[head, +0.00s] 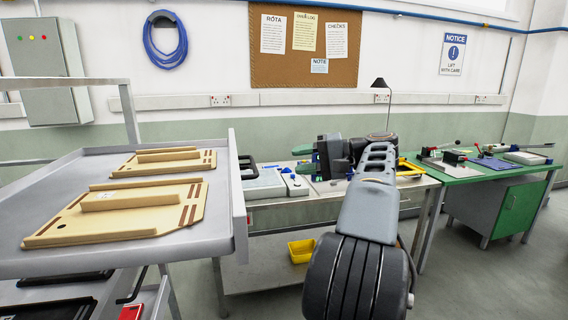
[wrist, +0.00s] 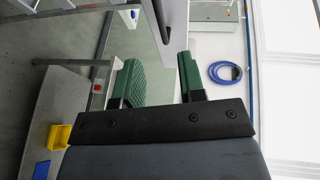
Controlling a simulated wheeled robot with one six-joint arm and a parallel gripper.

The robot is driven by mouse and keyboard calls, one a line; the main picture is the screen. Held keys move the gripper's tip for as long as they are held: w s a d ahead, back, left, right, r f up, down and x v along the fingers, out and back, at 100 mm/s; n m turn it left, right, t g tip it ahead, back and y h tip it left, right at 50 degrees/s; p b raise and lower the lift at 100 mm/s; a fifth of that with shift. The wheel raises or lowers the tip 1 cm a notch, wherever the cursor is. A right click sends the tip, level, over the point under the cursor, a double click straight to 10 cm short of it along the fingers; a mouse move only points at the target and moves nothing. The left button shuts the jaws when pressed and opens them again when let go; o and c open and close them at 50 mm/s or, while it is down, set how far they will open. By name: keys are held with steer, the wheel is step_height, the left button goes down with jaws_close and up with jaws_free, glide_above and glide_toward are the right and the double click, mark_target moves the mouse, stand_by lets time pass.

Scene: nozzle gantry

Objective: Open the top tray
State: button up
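The top tray (head: 222,215) is a grey, shallow tray on the left in the head view, with a raised front lip. It holds two tan boards (head: 160,222). It juts out to the right past the rack's upright. My gripper (head: 300,160) is to the right of the lip, apart from it, with green pads pointing left. In the wrist view my gripper (wrist: 160,80) is open, with a clear gap between its pads. A grey edge (wrist: 168,22), apparently the tray's lip, lies beyond the fingertips. I cannot tell whether it reaches between them.
Lower trays with dark contents (head: 50,308) sit under the top tray. A workbench (head: 330,190) with tools stands behind my arm, with a yellow bin (head: 301,251) on its lower shelf. A green bench (head: 500,200) is at the right. The floor at the right is clear.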

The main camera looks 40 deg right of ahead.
steer(key=shift+v, duration=0.75)
